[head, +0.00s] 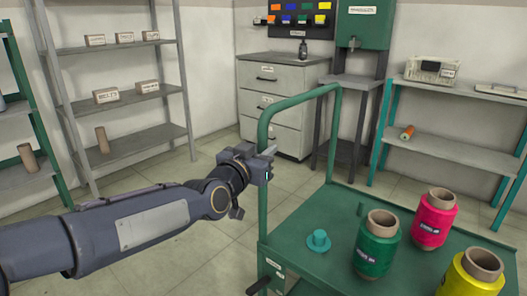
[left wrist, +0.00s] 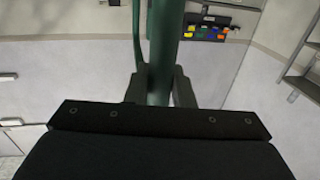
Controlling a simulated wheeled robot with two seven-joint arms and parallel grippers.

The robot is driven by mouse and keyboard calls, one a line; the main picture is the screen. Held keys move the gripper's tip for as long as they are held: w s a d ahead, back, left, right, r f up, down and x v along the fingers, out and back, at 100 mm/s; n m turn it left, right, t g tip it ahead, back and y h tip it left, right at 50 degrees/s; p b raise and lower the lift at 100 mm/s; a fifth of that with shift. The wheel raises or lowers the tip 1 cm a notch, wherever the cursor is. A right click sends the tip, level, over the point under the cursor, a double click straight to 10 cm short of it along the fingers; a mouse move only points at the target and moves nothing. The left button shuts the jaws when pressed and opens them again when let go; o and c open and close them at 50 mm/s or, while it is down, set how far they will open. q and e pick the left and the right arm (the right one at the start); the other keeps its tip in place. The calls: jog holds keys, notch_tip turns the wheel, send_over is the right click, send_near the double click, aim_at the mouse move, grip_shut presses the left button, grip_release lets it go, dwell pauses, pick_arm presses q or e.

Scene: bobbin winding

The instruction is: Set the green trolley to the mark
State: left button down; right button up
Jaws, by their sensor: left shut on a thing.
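The green trolley (head: 312,266) stands at the lower right of the head view, with its tall tube handle (head: 300,98) on the near left side. My left gripper (head: 266,164) is at the handle's upright post. In the left wrist view the green tube (left wrist: 160,60) passes between the fingers of the left gripper (left wrist: 159,92), which is shut on it. A green spool (head: 378,247), a pink spool (head: 434,218) and a yellow spool (head: 468,278) stand upright on the deck. A small teal flanged peg (head: 319,241) is also there. My right gripper and the floor mark are not in view.
Grey shelves (head: 130,94) with small boxes stand at the left. A grey drawer cabinet (head: 281,90) is at the back. A teal-legged bench (head: 455,148) stands behind the trolley at the right. Tiled floor (head: 185,172) is clear between the shelves and the trolley.

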pick_arm(q)
jog(key=c, duration=1.3)
grip_release()
jog(key=shift+s, duration=0.1)
jog(key=v, duration=0.7)
jog(key=shift+s+a+p, duration=0.15)
jog(key=shift+s+p, duration=0.15)
jog(key=shift+p, duration=0.15)
